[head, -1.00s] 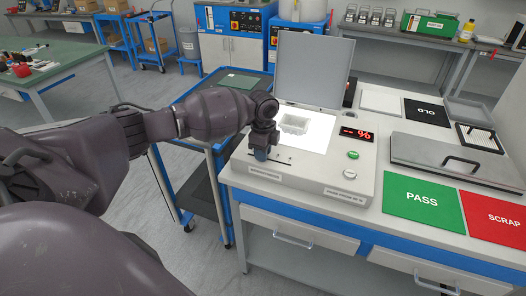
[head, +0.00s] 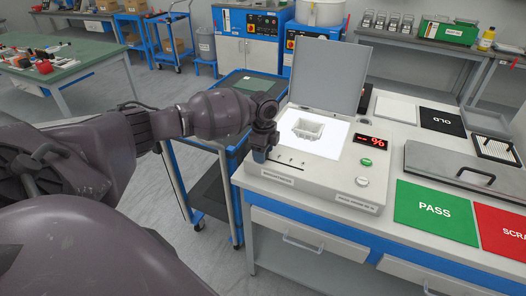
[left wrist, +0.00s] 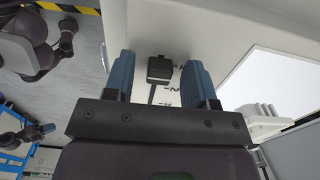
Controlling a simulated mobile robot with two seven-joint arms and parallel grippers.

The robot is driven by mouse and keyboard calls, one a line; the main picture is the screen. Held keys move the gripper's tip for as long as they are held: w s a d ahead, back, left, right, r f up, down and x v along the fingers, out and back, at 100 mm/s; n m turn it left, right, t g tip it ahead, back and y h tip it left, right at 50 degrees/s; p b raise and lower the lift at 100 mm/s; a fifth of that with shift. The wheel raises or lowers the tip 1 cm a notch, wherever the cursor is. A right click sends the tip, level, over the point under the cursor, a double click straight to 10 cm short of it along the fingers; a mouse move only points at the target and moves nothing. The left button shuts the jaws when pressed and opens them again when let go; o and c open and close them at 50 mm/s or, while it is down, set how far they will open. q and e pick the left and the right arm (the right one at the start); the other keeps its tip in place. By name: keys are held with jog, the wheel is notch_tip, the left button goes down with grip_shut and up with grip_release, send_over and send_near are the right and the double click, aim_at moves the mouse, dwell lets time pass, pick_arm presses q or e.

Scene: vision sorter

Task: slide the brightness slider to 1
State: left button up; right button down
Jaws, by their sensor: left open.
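The brightness slider's slot (head: 292,162) runs along the front of the light box (head: 315,185). In the head view its knob is hidden behind my left gripper (head: 260,155), which is at the slot's left end. In the left wrist view the dark slider knob (left wrist: 160,69) stands between the blue fingers of my left gripper (left wrist: 160,78). The fingers are open, with a gap on each side of the knob. Small scale marks show beside the slot, partly covered. My right gripper (left wrist: 42,130) seems to show small at the left edge; its opening is unclear.
A clear tray-like part (head: 308,129) lies on the lit panel (head: 335,140), below a raised grey lid (head: 328,75). A red display (head: 371,141), a green button (head: 366,162) and a white button (head: 362,181) are to the right. A blue cart (head: 215,145) stands left.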

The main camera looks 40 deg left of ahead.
pick_arm(q)
jog(key=shift+r, duration=0.55)
notch_tip(320, 180, up, 10)
jog(key=p, duration=0.1)
jog(key=shift+f, duration=0.15)
